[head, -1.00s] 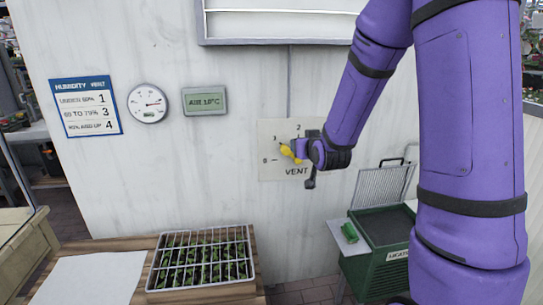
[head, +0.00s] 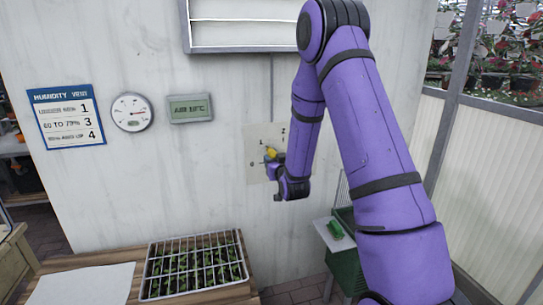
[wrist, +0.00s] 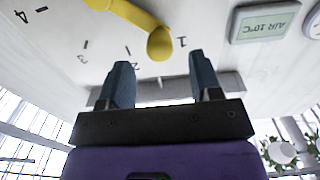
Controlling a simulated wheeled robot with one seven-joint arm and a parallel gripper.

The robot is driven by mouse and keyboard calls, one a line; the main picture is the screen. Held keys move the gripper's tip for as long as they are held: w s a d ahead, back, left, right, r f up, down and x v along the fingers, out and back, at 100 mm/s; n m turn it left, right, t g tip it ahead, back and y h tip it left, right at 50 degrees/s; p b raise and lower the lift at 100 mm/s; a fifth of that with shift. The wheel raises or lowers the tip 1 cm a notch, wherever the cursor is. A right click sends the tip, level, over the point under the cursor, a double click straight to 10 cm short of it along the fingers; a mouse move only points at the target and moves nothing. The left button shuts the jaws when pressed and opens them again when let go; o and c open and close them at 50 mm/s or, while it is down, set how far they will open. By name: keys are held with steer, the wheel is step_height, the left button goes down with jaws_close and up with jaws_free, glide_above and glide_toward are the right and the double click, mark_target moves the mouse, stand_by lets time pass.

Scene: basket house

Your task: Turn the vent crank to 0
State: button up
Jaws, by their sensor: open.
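The yellow vent crank (head: 271,153) is on a pale dial plate (head: 254,173) on the white wall. In the wrist view, which is upside down, its arm (wrist: 130,12) ends in a rounded knob (wrist: 160,43) close to the 1 mark. Marks 2, 3 and 4 also show there. In the head view the 0 mark is at the plate's lower left, and my gripper hides much of the plate. My gripper (wrist: 162,78) is open, its two fingers pointing at the wall. The knob lies beyond the fingertips, roughly between them, with no visible contact.
A humidity-vent chart (head: 66,118), a round gauge (head: 131,112) and an air display (head: 190,108) hang left of the plate. A louvred vent (head: 240,35) is above. A seedling tray (head: 150,290) stands on a wooden bench below. A green box (head: 346,265) stands at lower right.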

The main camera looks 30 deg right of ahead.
mark_target(273, 156)
steer(key=shift+x, duration=2.6)
steer(key=shift+d, duration=0.1)
steer(key=shift+c, duration=0.4)
jaws_close()
